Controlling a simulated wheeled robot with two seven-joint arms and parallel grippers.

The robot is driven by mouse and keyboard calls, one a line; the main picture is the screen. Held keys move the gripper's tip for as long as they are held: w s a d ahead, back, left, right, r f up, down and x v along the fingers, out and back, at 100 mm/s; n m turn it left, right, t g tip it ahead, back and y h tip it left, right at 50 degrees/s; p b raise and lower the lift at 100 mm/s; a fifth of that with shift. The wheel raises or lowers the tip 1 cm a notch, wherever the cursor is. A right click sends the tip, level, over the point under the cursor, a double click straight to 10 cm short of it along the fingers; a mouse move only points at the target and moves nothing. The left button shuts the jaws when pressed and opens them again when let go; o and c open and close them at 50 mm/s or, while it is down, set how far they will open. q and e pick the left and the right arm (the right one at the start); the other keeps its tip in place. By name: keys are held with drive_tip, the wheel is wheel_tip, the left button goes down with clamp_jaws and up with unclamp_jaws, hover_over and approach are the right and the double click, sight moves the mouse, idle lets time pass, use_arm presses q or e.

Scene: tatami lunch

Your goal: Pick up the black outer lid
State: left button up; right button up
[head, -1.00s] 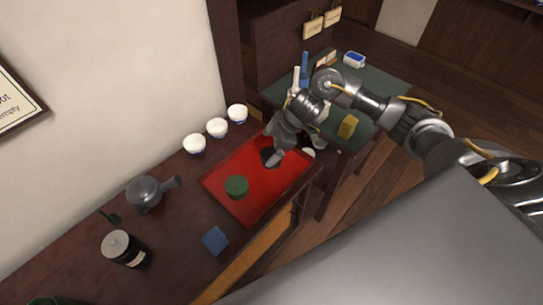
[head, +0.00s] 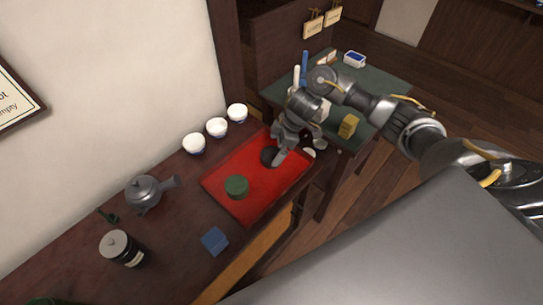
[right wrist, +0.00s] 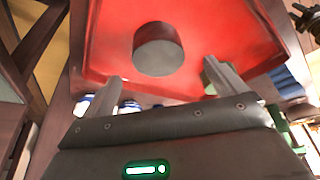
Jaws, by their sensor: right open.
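The black outer lid (head: 268,156) is a dark, short round piece on the far right part of the red tray (head: 228,205). In the right wrist view the lid (right wrist: 158,50) sits on the glossy red surface just beyond my fingertips, roughly centred between them. My right gripper (head: 284,156) is beside the lid, over the right end of the tray. In the right wrist view my right gripper (right wrist: 162,76) is open, with nothing between its fingers. My left gripper is not in view.
A dark green round piece (head: 236,186) sits on the tray. White cups (head: 216,127) stand along the wall. A grey teapot (head: 144,193), black canister (head: 123,249) and blue block (head: 214,241) are to the left. A green-topped side table (head: 385,75) holds several items behind my arm.

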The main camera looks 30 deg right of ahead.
sight(271, 154)
drive_tip(key=x, duration=0.5)
drive_tip(key=shift+d+f, duration=0.15)
drive_tip(key=shift+c, duration=0.2)
drive_tip(key=c, duration=0.9)
